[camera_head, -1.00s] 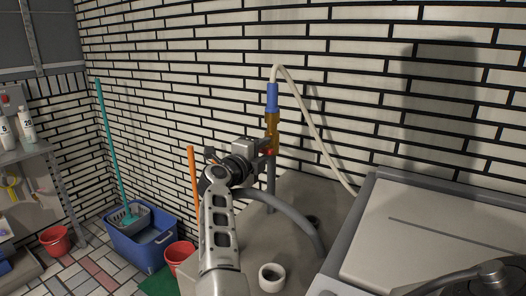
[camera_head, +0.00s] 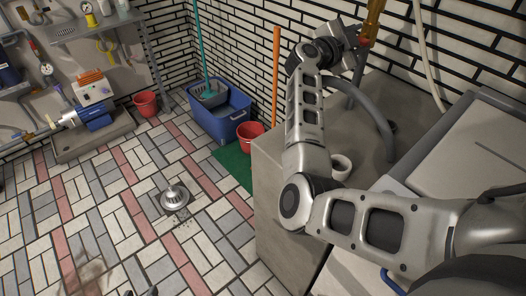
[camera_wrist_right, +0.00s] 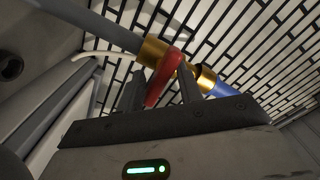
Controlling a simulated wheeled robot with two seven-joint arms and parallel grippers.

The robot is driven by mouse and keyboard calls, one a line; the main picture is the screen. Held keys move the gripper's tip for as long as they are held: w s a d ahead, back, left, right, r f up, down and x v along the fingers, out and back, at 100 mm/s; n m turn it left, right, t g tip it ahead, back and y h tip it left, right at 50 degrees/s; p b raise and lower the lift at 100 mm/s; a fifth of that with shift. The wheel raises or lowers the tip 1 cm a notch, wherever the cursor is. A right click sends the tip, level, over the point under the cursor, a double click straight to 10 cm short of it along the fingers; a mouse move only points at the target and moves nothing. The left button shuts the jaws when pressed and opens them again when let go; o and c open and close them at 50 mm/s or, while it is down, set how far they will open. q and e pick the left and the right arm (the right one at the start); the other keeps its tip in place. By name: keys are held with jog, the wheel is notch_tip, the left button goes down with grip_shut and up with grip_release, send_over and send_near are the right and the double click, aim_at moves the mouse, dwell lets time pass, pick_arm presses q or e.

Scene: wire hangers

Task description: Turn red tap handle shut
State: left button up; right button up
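The brass tap (camera_head: 373,18) is at the top right of the head view, partly cut off by the frame edge. Its red handle (camera_head: 364,42) shows small beside my right gripper (camera_head: 352,36). In the right wrist view, the red handle (camera_wrist_right: 164,78) lies slanted between the two dark fingers of my right gripper (camera_wrist_right: 162,92). The fingers are apart, one on each side of the handle; I cannot tell whether either touches it. The brass body (camera_wrist_right: 155,53) is just beyond the fingertips. Small dark tips, likely my left gripper (camera_head: 140,292), show at the bottom edge.
A grey hose (camera_head: 378,125) curves down beside the tap onto the counter (camera_head: 270,160). A white roll (camera_head: 341,166) stands there. A blue mop bucket (camera_head: 218,122), red buckets (camera_head: 250,131) and a floor drain (camera_head: 174,197) are on the left. The tiled floor is mostly clear.

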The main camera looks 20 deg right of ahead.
jog(key=n+b, duration=0.1)
jog(key=n, duration=0.3)
jog(key=shift+b, duration=0.3)
jog(key=n+b, duration=0.5)
jog(key=shift+w+n, duration=0.2)
jog(key=shift+n, duration=0.1)
jog(key=s+a+n+t+y+p, duration=0.1)
jog(key=a+n+t+p, duration=0.1)
jog(key=a+t, duration=0.2)
jog(key=s+a+n+t+y+p, duration=0.1)
jog(key=a+n+t+p, duration=0.1)
jog(key=a+t, duration=0.3)
jog(key=s+a+f+n+t+y+p, duration=0.1)
jog(key=a+t+p, duration=0.2)
jog(key=a+t, duration=0.2)
jog(key=shift+s+a+n+p, duration=0.25)
jog(key=shift+a+n+p, duration=0.15)
jog(key=shift+a, duration=0.75)
jog(key=s+a+f+n+y, duration=0.4)
jog(key=a+f+n+y, duration=0.1)
jog(key=a+f+y, duration=0.1)
jog(key=s+a+f+n+y+b, duration=0.1)
jog(key=s+a+f+n+y, duration=0.3)
jog(key=a+f+y, duration=0.3)
notch_tip(320, 180, down, 3)
jog(key=n+y, duration=0.1)
jog(key=y, duration=0.2)
jog(key=shift+s+a+r+n+g+y, duration=0.2)
jog(key=shift+a+n+g+y, duration=0.1)
jog(key=shift+g, duration=0.1)
